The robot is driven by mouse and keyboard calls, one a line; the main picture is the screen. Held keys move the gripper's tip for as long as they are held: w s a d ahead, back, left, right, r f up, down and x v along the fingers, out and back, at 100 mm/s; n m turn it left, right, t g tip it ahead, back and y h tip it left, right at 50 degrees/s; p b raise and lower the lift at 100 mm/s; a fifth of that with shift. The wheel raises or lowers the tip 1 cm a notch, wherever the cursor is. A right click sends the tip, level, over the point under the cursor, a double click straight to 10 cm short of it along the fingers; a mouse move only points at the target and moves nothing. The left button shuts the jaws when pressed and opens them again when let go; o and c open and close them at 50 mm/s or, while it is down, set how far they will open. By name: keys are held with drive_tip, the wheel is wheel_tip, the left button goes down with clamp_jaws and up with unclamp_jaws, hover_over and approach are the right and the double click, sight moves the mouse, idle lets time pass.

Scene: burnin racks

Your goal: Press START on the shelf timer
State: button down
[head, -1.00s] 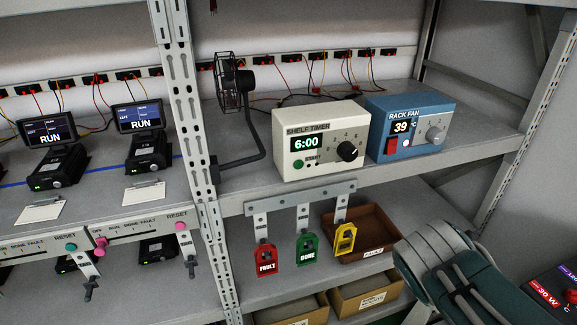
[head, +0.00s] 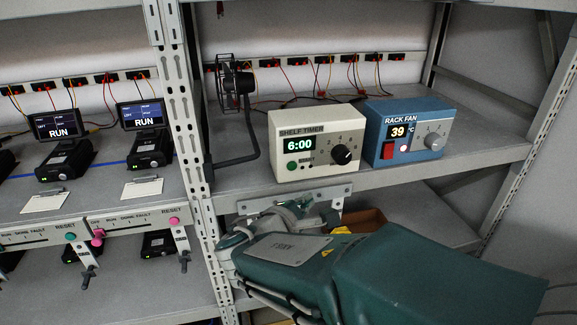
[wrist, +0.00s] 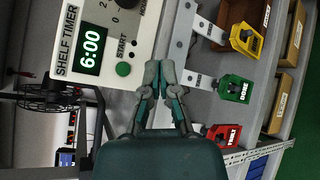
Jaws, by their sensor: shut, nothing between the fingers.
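The cream shelf timer (head: 318,147) stands on the upper shelf in the head view, its display reading 6:00. Its green START button (head: 292,165) is at the lower left of its face, with a black knob (head: 341,154) to the right. In the wrist view the timer (wrist: 117,60) appears turned on its side, with the START button (wrist: 123,69) left of my fingertips. My gripper (wrist: 160,66) is shut and empty, apart from the button in the picture. In the head view my arm covers the area below the timer, and the fingertips are hard to make out there.
A blue rack fan box (head: 402,133) reading 39 stands right of the timer. A small black fan (head: 229,76) stands to its left. A metal upright (head: 187,120) divides the bays.

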drive_tip(key=shift+a, duration=0.25)
approach(300, 167)
drive_tip(key=w+d+f, duration=0.2)
drive_tip(key=w+d, duration=0.1)
drive_tip(key=shift+w+d+r, duration=0.1)
drive_tip(key=shift+w+r, duration=0.05)
drive_tip(key=shift+w, duration=0.45)
drive_tip(key=shift+w, duration=0.15)
idle(1.0)
drive_tip(key=shift+w+r, duration=0.1)
drive_tip(key=shift+w, duration=0.1)
drive_tip(key=shift+w+a, duration=0.2)
drive_tip(key=shift+w, duration=0.15)
idle(0.8)
drive_tip(key=shift+s, duration=0.15)
drive_tip(key=shift+s+d, duration=0.25)
drive_tip(key=shift+s, duration=0.4)
